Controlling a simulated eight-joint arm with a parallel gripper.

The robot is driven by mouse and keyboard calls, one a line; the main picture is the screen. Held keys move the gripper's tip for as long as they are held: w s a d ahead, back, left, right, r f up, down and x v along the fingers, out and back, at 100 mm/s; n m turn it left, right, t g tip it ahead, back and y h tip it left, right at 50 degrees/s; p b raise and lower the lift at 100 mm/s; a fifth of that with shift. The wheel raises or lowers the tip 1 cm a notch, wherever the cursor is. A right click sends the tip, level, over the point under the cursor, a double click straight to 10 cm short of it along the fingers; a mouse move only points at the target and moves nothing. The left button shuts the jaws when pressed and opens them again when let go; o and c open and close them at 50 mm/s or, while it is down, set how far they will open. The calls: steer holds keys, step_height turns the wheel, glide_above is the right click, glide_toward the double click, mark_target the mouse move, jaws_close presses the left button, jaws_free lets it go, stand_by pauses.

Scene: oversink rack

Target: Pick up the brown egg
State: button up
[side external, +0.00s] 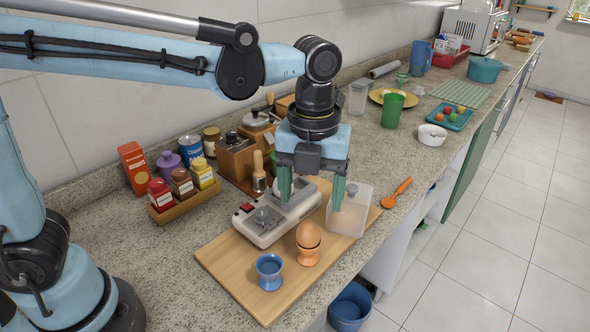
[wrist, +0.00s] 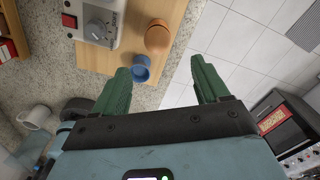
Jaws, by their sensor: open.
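The brown egg (side external: 308,235) stands upright in an orange egg cup (side external: 306,256) on a wooden board on the counter. In the wrist view the egg (wrist: 157,38) shows near the top, beyond my fingertips. An empty blue egg cup (side external: 269,272) stands to the left of the egg; it also shows in the wrist view (wrist: 140,70). My gripper (side external: 311,190) has green fingers that are open and empty. It is above the board, behind and higher than the egg, and touches nothing that I can make out.
A white appliance (side external: 278,216) with a red switch sits on the wooden board (side external: 225,258) behind the egg cups. A clear container (side external: 350,212) stands to their right. An orange spoon (side external: 397,193) lies farther right. A spice tray (side external: 184,203) is at the left. The board's front corner is clear.

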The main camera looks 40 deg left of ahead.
mark_target(309, 224)
steer(key=shift+w+a+f, duration=0.1)
steer(key=shift+f, duration=2.2)
steer(key=shift+a+f, duration=0.1)
steer(key=shift+f, duration=2.2)
steer(key=c, duration=1.2)
steer(key=shift+o, duration=0.2)
steer(key=shift+r, duration=0.15)
